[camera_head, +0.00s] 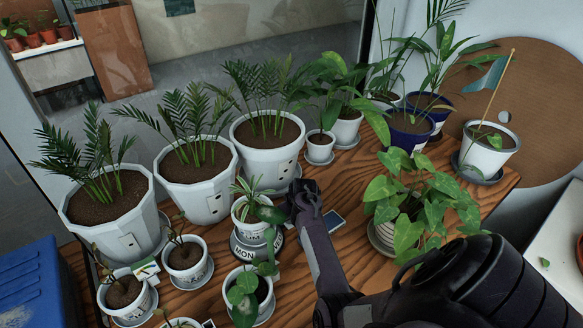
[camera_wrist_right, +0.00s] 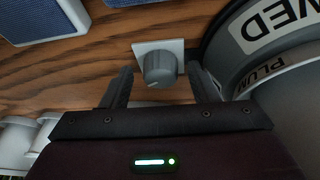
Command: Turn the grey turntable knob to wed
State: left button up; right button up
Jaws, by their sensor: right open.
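The grey turntable (camera_head: 258,250) stands mid-table under a small white pot (camera_head: 250,228) with a plant; MON faces the head camera. In the right wrist view the turntable's curved rim (camera_wrist_right: 228,72) fills the right side with a WED label. The grey knob (camera_wrist_right: 160,67) sits on a white square plate (camera_wrist_right: 143,48) beside it, a light mark at its lower left. My right gripper (camera_wrist_right: 159,72) is open, one finger either side of the knob, with gaps showing. In the head view the right gripper (camera_head: 303,187) is just right of the small pot and hides the knob. My left gripper is not in view.
Large white palm pots (camera_head: 270,160) stand behind, smaller pots (camera_head: 187,262) at left and front. A leafy plant (camera_head: 405,205) stands right of my right arm. Blue-topped blocks (camera_wrist_right: 38,20) lie beyond the knob in the wrist view. Some bare wood (camera_wrist_right: 80,70) surrounds it.

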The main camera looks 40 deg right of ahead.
notch_tip(320, 180, up, 20)
jog(key=b, duration=0.2)
dwell(0.4)
jog(key=shift+f, duration=0.1)
jog(key=f+n+y+b, duration=0.1)
jog(key=f+n+b, duration=0.1)
jog(key=f+n, duration=0.2)
jog(key=d+f+n+g+y+b, duration=0.1)
jog(key=f+n+y+b, duration=0.1)
jog(key=f+n, duration=0.3)
jog(key=s+d+f+n+y+b, duration=0.1)
jog(key=f+n+y+b, duration=0.1)
jog(key=f+n+b, duration=0.1)
jog(key=shift+s+d+f+n+g, duration=0.1)
jog(key=shift+d+f+n+g, duration=0.05)
jog(key=shift+f+n, duration=0.25)
jog(key=shift+d+f+n+g, duration=0.1)
jog(key=shift+f+n+g, duration=0.05)
jog(key=shift+f+n, duration=0.25)
jog(key=x, duration=0.6)
jog(key=shift+a+f, duration=0.1)
jog(key=shift+f, duration=0.15)
